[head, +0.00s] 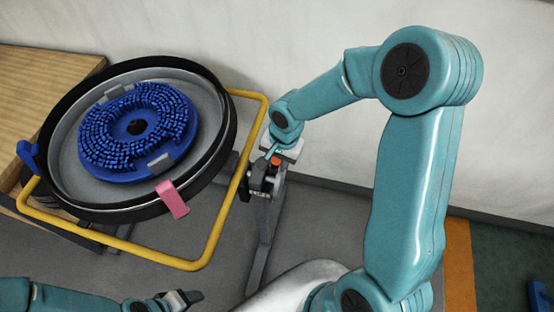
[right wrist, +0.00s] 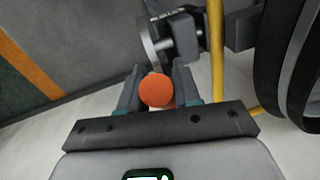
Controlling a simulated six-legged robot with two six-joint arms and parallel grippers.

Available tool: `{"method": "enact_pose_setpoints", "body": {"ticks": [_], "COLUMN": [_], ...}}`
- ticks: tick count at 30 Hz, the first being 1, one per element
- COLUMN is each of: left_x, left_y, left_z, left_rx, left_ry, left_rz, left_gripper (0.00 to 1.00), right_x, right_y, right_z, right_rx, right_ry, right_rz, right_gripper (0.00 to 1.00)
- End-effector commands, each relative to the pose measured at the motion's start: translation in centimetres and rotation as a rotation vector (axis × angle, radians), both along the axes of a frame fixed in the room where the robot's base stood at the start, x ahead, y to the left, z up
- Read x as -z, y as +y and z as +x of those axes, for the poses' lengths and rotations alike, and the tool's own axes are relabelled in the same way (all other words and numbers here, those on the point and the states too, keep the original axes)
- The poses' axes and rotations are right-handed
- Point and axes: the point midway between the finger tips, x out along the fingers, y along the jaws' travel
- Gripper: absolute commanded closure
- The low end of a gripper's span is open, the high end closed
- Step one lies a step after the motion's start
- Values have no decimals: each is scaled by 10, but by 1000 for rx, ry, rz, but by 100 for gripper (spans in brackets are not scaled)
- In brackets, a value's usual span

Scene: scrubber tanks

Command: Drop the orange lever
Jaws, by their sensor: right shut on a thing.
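The orange lever shows as a small orange end (head: 276,159) beside the yellow frame in the head view, and as a round orange knob (right wrist: 157,90) in the right wrist view. My right gripper (head: 271,166) is at the lever. In the right wrist view, the fingers of my right gripper (right wrist: 157,85) are on both sides of the knob, shut on it. The rest of the lever is mostly hidden. My left gripper (head: 181,299) is low in the head view, away from the lever; whether its fingers are open is unclear.
A round black-rimmed tank (head: 220,150) with a blue bristled brush disc (head: 165,160) stands at the left. A yellow tube frame (head: 205,250) surrounds it. A pink tab (head: 171,198) hangs on the rim. A dark mechanism (right wrist: 185,35) is close beyond the knob. Grey floor lies below.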

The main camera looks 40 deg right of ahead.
Motion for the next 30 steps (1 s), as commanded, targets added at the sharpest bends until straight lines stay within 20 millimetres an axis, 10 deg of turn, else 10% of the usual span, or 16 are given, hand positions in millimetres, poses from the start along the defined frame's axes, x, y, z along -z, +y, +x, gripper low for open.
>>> {"method": "enact_pose_setpoints", "body": {"ticks": [30], "left_x": [282], "left_y": [0], "left_z": [0], "left_rx": [0], "left_ry": [0], "left_rz": [0], "left_gripper": [36], "right_x": [75], "right_y": [26], "right_z": [-22], "right_rx": [-4], "right_ry": [-320], "right_rz": [-368], "right_gripper": [100]}}
